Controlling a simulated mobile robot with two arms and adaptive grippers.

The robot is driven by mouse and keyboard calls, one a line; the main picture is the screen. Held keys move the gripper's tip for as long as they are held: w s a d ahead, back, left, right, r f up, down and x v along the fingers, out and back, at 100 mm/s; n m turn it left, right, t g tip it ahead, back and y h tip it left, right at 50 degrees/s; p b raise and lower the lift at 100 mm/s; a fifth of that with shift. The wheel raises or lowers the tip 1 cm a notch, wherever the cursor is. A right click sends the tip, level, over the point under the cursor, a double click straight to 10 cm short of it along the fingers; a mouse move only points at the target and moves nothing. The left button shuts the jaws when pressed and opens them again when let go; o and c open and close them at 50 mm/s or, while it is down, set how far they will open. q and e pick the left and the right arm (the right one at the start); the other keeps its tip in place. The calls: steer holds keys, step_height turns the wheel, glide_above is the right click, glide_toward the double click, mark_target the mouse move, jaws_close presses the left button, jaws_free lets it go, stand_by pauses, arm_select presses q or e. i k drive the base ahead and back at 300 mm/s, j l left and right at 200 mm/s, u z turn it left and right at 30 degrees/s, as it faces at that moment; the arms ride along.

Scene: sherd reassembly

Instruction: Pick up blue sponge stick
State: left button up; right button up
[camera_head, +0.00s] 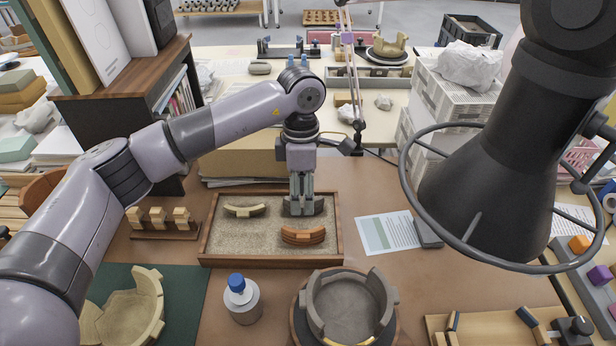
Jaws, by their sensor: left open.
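I cannot make out a clear blue sponge stick. A pale bottle with a rounded blue top (241,298) stands upright on the brown table at the front, left of the middle; whether it is the sponge stick I cannot tell. My left gripper (303,208) points down over the back right part of a wooden sand tray (270,262). It is open, with its fingers beside a small grey sherd (318,206). The fingers partly hide that sherd, and contact is unclear. A tan sherd (244,211) and an orange sherd (303,236) also lie on the sand. My right gripper is not in view.
A grey partial vessel (350,303) stands on a round stand at the front. A tan bowl piece (130,310) lies on a green mat at left. A dark cone with a ring (490,190) fills the right. A printed sheet (388,233) lies right of the tray.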

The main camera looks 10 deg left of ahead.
mark_target(241, 294)
steer(key=k, duration=2)
